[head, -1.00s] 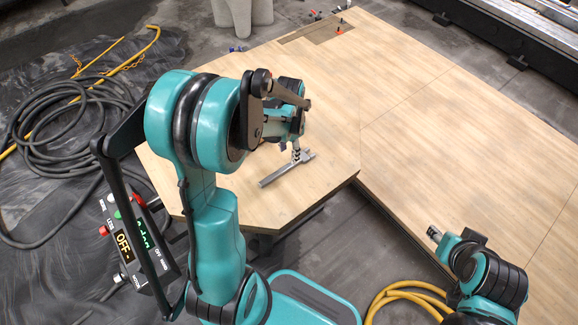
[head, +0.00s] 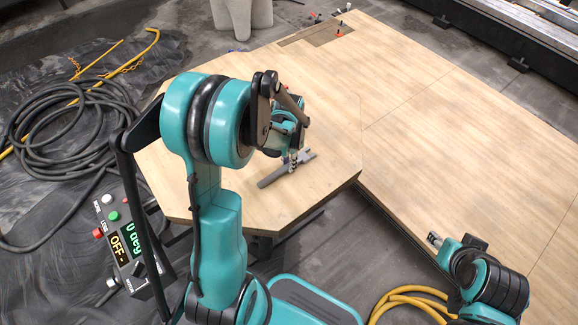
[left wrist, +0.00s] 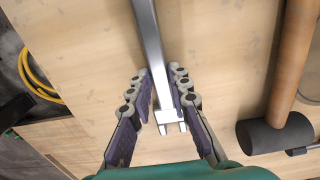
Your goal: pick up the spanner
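The spanner (head: 272,178) is a grey metal bar with a forked jaw, lying flat on the pale wooden table. In the left wrist view the spanner (left wrist: 149,40) runs down from the top edge, and its jaw end lies between my fingers. My left gripper (head: 293,163) is low over the spanner. In the left wrist view, my left gripper's fingers (left wrist: 161,80) stand one on each side of the handle, apart, with narrow gaps; contact is not clear. My right gripper (head: 434,239) is at the lower right, away from the spanner; its finger opening is too small to judge.
A mallet with a wooden handle and black head (left wrist: 275,134) lies right of the spanner. A control box (head: 128,245) stands at the table's left. Black hose coils (head: 70,125) and a yellow hose (head: 405,297) lie on the floor. The large wooden surface (head: 450,130) is mostly clear.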

